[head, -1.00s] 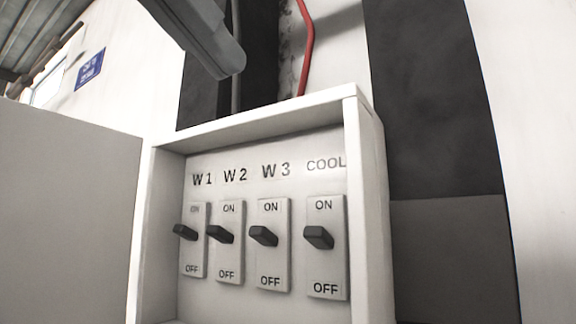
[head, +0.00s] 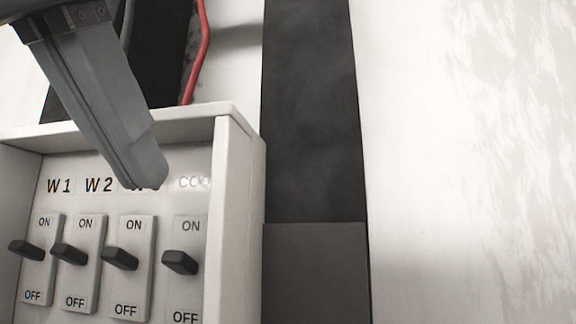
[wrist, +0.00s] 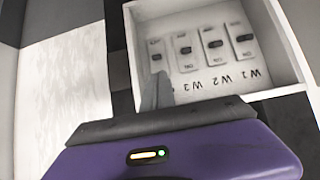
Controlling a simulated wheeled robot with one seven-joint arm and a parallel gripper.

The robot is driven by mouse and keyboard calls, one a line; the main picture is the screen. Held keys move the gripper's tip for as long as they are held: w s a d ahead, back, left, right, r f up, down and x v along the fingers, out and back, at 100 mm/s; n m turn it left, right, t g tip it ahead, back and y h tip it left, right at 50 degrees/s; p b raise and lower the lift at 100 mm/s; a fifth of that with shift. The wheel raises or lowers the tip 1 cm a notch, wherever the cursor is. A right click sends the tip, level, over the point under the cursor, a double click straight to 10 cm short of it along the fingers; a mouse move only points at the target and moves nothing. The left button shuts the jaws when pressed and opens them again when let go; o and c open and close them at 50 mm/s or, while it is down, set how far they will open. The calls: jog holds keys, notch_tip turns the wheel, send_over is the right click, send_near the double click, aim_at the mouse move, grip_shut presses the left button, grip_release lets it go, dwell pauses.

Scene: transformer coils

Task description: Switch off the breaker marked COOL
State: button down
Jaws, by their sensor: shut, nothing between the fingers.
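The COOL breaker (head: 187,283) is the rightmost in the open white box (head: 229,215), its dark lever (head: 180,262) sticking out between ON and OFF.
The W1 (head: 37,265), W2 (head: 83,265) and W3 (head: 133,265) breakers stand close in a row left of COOL. The box's top edge and right wall border the opening. A red conduit (head: 201,50) runs above. The wall to the right is clear.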

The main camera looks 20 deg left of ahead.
aim_at(181, 263)
jog(key=x, duration=0.5)
jog(key=shift+w+a+f, duration=0.1)
jog(key=shift+w+f, duration=0.1)
jog(key=shift+w, duration=0.05)
jog(key=shift+f, duration=0.1)
jog(key=shift+s+f+t+b, duration=0.1)
jog(key=shift+f+t+b, duration=0.1)
jog(key=shift+t+b, duration=0.45)
jog(key=shift+r+b, duration=0.1)
jog(key=shift+b, duration=0.2)
jog(key=shift+s+t+y+b, duration=0.15)
jog(key=shift+t+y+b, duration=0.15)
jog(key=shift+t+b, duration=0.75)
